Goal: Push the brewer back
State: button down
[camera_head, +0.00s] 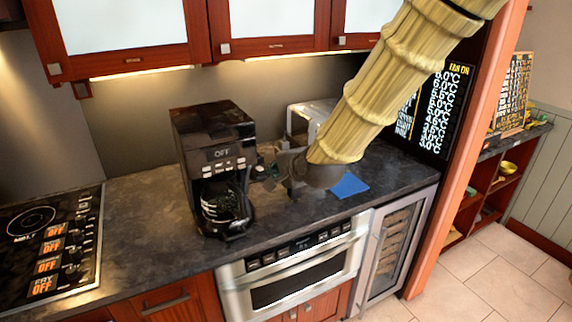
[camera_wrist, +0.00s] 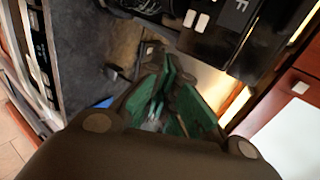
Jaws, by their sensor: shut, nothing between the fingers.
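The brewer (camera_head: 214,130) is a black coffee maker with an OFF display and a glass carafe (camera_head: 225,205) in its front. It stands upright on the dark counter, and part of its button panel shows at the top of the wrist view (camera_wrist: 215,38). My gripper (camera_head: 268,178) is just right of the brewer, low over the counter, with its fingers pointing towards it. In the wrist view its green-padded fingers (camera_wrist: 165,100) are shut and hold nothing. I cannot tell whether they touch the brewer.
A blue flat item (camera_head: 349,186) lies on the counter (camera_head: 140,205) to the right. A cooktop (camera_head: 50,245) is at the left. Wall cabinets (camera_head: 265,20) hang above. The counter left of the brewer is clear.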

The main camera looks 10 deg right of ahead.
jog(key=w+a+f+p, duration=0.1)
jog(key=w+a+p, duration=0.1)
jog(key=w, duration=0.4)
jog(key=shift+w+f+p, duration=0.35)
jog(key=shift+f+p, duration=0.05)
jog(key=shift+p, duration=0.05)
